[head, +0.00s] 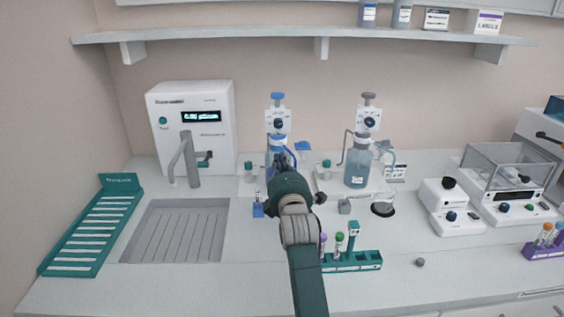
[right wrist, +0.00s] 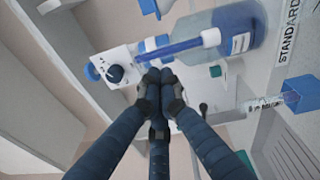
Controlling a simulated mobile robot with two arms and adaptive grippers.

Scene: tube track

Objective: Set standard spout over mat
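The standard dispenser (head: 278,122) has a white head and blue knob at the back middle. In the right wrist view its clear bottle of blue liquid (right wrist: 232,28) sits beside a "STANDARD" label (right wrist: 287,32). Its blue spout (right wrist: 172,48) runs from the bottle neck across the view, just beyond my fingertips. My right gripper (right wrist: 160,80) has its fingers drawn together there; whether they touch the spout is unclear. In the head view my right arm hides the fingers and part of the dispenser. A grey ribbed mat-like panel (head: 174,232) lies at left, and a dark round pad (head: 384,211) at right. My left gripper is out of view.
A blue holder (head: 258,210) stands left of my arm. A second dispenser bottle (head: 357,167) is to the right. A teal tube rack (head: 352,262) stands in front, right of my arm. Bare counter lies at the front left.

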